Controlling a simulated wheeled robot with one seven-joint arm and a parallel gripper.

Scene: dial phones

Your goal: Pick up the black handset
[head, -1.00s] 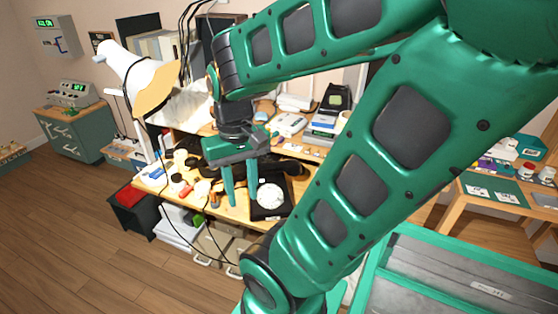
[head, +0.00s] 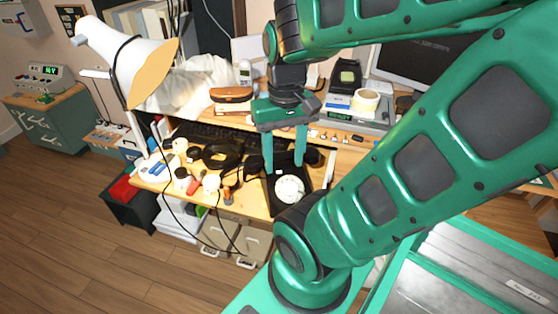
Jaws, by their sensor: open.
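The black phone (head: 272,199) stands on the wooden desk, its round white dial (head: 290,189) facing up. The black handset (head: 313,156) lies across the back of the phone, and its right end shows beyond my right finger. My gripper (head: 284,168) points down over the handset with its two green fingers apart. The handset passes behind or between the fingers; I cannot tell how deep they reach. Nothing is seen held.
A white lamp (head: 125,62) stands at the desk's left. Dark coiled cable (head: 222,155), an orange-handled tool (head: 227,194) and small white items lie left of the phone. A shelf behind carries a brown case (head: 231,94) and a tape roll (head: 366,100).

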